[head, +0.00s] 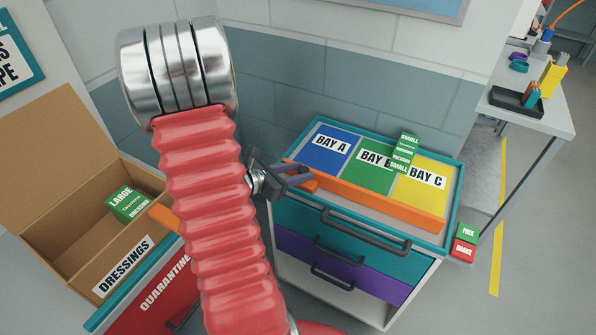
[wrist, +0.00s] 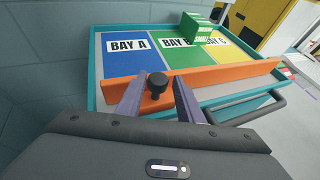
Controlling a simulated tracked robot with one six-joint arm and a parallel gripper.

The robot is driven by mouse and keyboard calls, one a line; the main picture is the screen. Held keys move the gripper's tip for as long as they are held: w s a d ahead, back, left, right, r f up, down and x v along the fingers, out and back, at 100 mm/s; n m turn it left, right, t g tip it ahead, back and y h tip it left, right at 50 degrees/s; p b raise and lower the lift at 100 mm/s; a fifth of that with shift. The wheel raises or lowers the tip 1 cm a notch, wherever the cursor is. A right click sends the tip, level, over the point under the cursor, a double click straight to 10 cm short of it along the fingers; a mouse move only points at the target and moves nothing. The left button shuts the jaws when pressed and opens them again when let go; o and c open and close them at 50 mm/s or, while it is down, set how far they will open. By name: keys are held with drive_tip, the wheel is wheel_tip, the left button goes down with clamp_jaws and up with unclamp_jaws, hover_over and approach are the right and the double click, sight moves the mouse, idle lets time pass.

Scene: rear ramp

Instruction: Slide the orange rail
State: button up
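The orange rail (head: 385,204) lies along the front of the tray top of a teal and purple drawer cabinet, in front of the coloured bays. It also shows in the wrist view (wrist: 228,76), with a black knob (wrist: 157,83) standing out near its left part. My gripper (wrist: 160,90) is open, its two purple fingers on either side of the knob with a visible gap on each side. In the head view my gripper (head: 298,174) is at the rail's left end and hides the knob.
Bays A (head: 325,148), B (head: 368,169) and C (head: 425,188) are blue, green and yellow. A green SMALL box (head: 404,150) stands near the B–C border. A cardboard DRESSINGS box (head: 60,247) is at left, a workbench (head: 550,118) at right. A dark drawer handle (head: 365,232) juts out below the rail.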

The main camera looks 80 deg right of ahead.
drive_tip(key=v, duration=1.3)
drive_tip(key=shift+w+a, duration=0.25)
drive_tip(key=shift+w, duration=0.1)
drive_tip(key=shift+r, duration=0.1)
idle(0.4)
drive_tip(key=w+a+r+m+t+y, duration=0.2)
drive_tip(key=w+a+r+m+t, duration=0.3)
drive_tip(key=a, duration=0.4)
drive_tip(key=w+a+r+m+t+y, duration=0.1)
drive_tip(key=w+a+r+m+t, duration=0.2)
drive_tip(key=w+a, duration=0.45)
drive_tip(key=w+a+r+t+y, duration=0.1)
drive_tip(key=a+t+y, duration=0.1)
drive_tip(key=a, duration=0.6)
drive_tip(key=w+a+r+m+t+y, duration=0.1)
drive_tip(key=a+r+t+y, duration=0.1)
drive_tip(key=a, duration=0.5)
drive_tip(key=w+a+r+t+y, duration=0.1)
drive_tip(key=a+t+y, duration=0.1)
drive_tip(key=a, duration=0.6)
drive_tip(key=shift+w+a+r+m+y, duration=0.3)
drive_tip(key=shift+w+r+m+y, duration=0.1)
drive_tip(key=shift+y, duration=0.2)
